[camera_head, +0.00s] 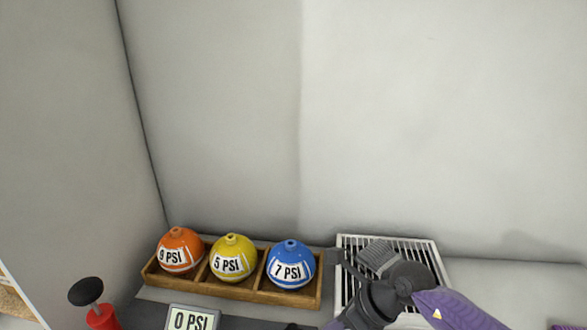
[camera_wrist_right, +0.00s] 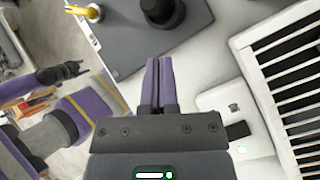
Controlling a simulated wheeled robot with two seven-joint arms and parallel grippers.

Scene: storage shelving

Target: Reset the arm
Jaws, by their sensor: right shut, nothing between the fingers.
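My right arm enters the head view from the lower right. Its right gripper (camera_head: 340,260) is over the left part of a white slatted grate, just right of the blue ball. In the right wrist view the two purple fingers of this gripper (camera_wrist_right: 159,84) lie together, shut and empty. Part of another arm of mine, purple and grey, shows at the left of the wrist view. A dark end with a purple tip there seems to be my left gripper (camera_wrist_right: 62,73), too small to read. The left gripper does not show in the head view.
A wooden tray (camera_head: 225,289) holds an orange ball (camera_head: 180,239), a yellow ball (camera_head: 233,244) and a blue ball (camera_head: 291,253). A "0 PSI" display (camera_head: 192,318) and a red pump with black knob (camera_head: 86,291) stand in front. The slatted grate (camera_head: 427,245) lies right. Walls rise behind and left.

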